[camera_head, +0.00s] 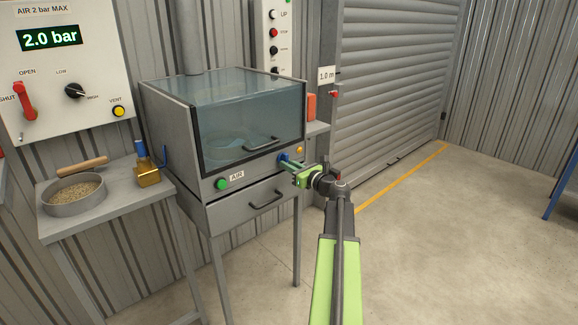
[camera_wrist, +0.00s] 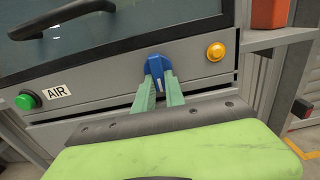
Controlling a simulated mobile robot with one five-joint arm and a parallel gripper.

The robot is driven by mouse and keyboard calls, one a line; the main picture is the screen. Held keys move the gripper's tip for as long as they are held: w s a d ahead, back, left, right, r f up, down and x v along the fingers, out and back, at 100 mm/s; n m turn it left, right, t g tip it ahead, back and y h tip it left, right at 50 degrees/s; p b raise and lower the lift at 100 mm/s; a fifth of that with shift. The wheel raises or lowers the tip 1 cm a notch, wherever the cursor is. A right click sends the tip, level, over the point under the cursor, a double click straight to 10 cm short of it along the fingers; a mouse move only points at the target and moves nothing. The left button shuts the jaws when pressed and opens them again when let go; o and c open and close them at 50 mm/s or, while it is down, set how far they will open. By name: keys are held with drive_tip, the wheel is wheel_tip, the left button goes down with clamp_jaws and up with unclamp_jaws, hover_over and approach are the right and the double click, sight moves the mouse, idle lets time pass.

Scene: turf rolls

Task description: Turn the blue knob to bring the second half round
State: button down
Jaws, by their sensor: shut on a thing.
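The blue knob (camera_wrist: 155,70) is on the front panel of a grey cabinet with a glass hood, between a green button and an amber button. In the wrist view its white mark points down toward me. My gripper (camera_wrist: 159,80) is shut on the knob, one green finger on each side of its grip. In the head view my gripper (camera_head: 290,163) reaches the cabinet front from the right, and the knob (camera_head: 283,157) is partly hidden by the fingers. Inside the hood (camera_head: 250,115) a round shape shows dimly through the glass.
The green AIR button (camera_head: 222,184) is left of the knob and the amber button (camera_wrist: 215,51) right of it. A drawer (camera_head: 235,206) is below. A side table (camera_head: 115,185) holds a round pan of grains and a brass piece. Open floor lies right.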

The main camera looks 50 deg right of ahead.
idle(0.4)
drive_tip(key=c, duration=1.4)
unclamp_jaws()
drive_tip(key=s+a, duration=0.1)
drive_tip(key=s, duration=1.6)
drive_tip(key=shift+s+a, duration=0.15)
drive_tip(key=shift+s, duration=0.05)
